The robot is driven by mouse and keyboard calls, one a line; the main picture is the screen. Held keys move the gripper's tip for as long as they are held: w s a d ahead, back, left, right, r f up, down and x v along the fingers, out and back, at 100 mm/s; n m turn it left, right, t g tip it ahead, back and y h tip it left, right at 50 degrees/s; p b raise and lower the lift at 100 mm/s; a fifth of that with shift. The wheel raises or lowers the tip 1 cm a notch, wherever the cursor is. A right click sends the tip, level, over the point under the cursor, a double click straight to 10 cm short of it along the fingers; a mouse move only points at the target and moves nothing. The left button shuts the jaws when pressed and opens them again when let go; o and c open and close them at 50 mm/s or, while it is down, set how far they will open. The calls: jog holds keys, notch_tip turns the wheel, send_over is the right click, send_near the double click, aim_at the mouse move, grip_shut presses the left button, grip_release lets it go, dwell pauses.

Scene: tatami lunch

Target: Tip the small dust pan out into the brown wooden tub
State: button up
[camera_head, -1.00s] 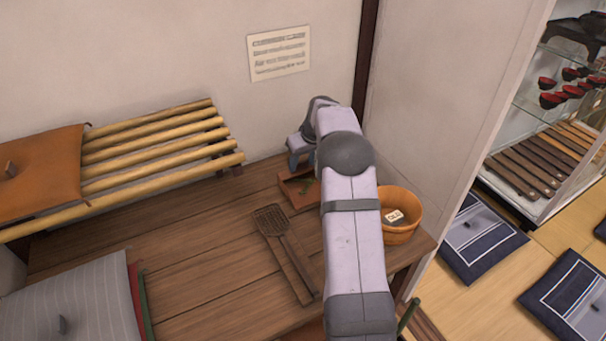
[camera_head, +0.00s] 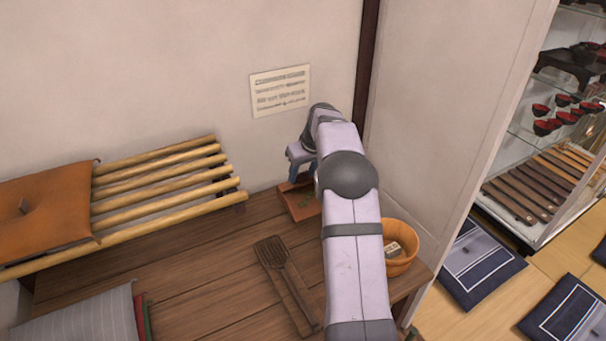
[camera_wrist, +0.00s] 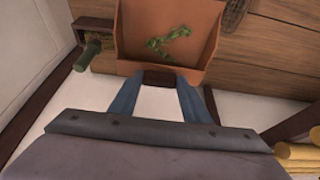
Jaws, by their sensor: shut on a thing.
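The small dust pan (camera_head: 300,205) is orange-brown, with green scraps lying in it. It is at the back of the wooden table, left of my arm. My gripper (camera_head: 303,172) is shut on its short dark handle; the wrist view shows the blue-grey fingers (camera_wrist: 158,84) on either side of the handle and the pan (camera_wrist: 195,62) beyond, scraps still inside. The brown wooden tub (camera_head: 405,264) stands right of my arm near the table's right edge, partly hidden by it. A pale labelled block lies inside the tub. I cannot tell the gap under the pan.
Bamboo poles (camera_head: 165,185) and an orange cushion (camera_head: 45,212) are at left, a striped grey cushion (camera_head: 80,318) at front left. A wall stands close behind. A green handle (camera_wrist: 88,57) shows in the wrist view.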

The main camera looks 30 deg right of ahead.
jog(key=shift+r, duration=0.45)
notch_tip(320, 180, up, 2)
jog(key=p, duration=0.3)
jog(key=shift+s+r, duration=0.1)
jog(key=shift+r, duration=0.05)
jog(key=s+a+f+p, duration=0.1)
jog(key=p, duration=0.4)
jog(key=s+f+p, duration=0.1)
jog(key=p, duration=0.5)
jog(key=shift+s+a+f, duration=0.1)
jog(key=shift+s+a, duration=0.25)
jog(key=shift+s, duration=0.05)
jog(key=shift+w+d+f, duration=0.2)
jog(key=shift+w+d, duration=0.05)
jog(key=shift+w, duration=0.25)
jog(key=shift+w+d+f, duration=0.15)
jog(key=shift+w+d, duration=0.1)
jog(key=shift+w, duration=0.2)
jog(key=shift+w+d+r, duration=0.25)
jog(key=shift+w+d, duration=0.15)
jog(key=shift+w, duration=0.15)
